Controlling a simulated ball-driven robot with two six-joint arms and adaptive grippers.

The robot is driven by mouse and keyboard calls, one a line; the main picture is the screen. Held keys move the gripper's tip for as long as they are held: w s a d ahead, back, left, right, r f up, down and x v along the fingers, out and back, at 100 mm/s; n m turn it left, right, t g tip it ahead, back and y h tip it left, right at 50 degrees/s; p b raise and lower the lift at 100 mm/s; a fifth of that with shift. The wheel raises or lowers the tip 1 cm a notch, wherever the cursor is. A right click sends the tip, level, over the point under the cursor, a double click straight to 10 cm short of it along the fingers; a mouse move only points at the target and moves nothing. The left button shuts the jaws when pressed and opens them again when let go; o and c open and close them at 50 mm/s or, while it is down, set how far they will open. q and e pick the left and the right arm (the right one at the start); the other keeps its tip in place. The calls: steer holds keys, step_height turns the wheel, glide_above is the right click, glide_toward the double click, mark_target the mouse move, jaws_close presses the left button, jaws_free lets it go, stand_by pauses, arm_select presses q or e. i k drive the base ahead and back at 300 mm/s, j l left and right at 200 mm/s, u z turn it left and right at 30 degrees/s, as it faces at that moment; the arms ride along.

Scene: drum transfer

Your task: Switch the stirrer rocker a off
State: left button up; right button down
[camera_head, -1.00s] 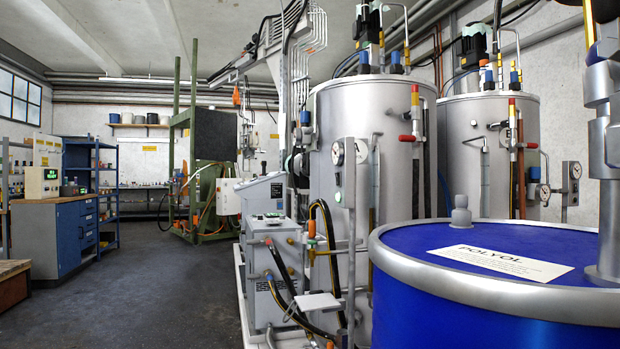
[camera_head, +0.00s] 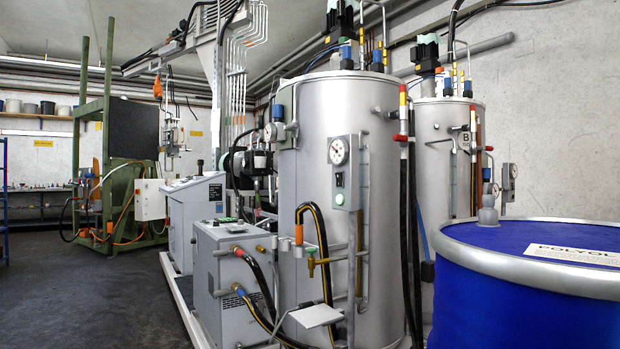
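A large silver tank (camera_head: 385,215) stands in the middle of the head view. A grey panel (camera_head: 346,158) on its front carries a round dial gauge (camera_head: 339,151). Below the gauge is a small rocker switch with a green part (camera_head: 340,180), and a light button-like part (camera_head: 340,199) sits under it. The rocker is too small for me to tell which way it is tipped, and its label cannot be read. Neither of my grippers is in view.
A blue POLYOL drum (camera_head: 490,300) stands close at the right front. A grey machine cabinet (camera_head: 225,280) with black hoses is left of the tank. A second tank (camera_head: 440,170) marked B stands behind. The dark floor (camera_head: 90,300) at left is open.

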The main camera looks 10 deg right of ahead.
mark_target(338, 176)
steer(key=i+j+z, duration=0.1)
steer(key=i+j, duration=0.45)
steer(key=i, duration=0.2)
steer(key=i+j, duration=0.6)
steer(key=i, duration=0.15)
steer(key=l+z, duration=0.05)
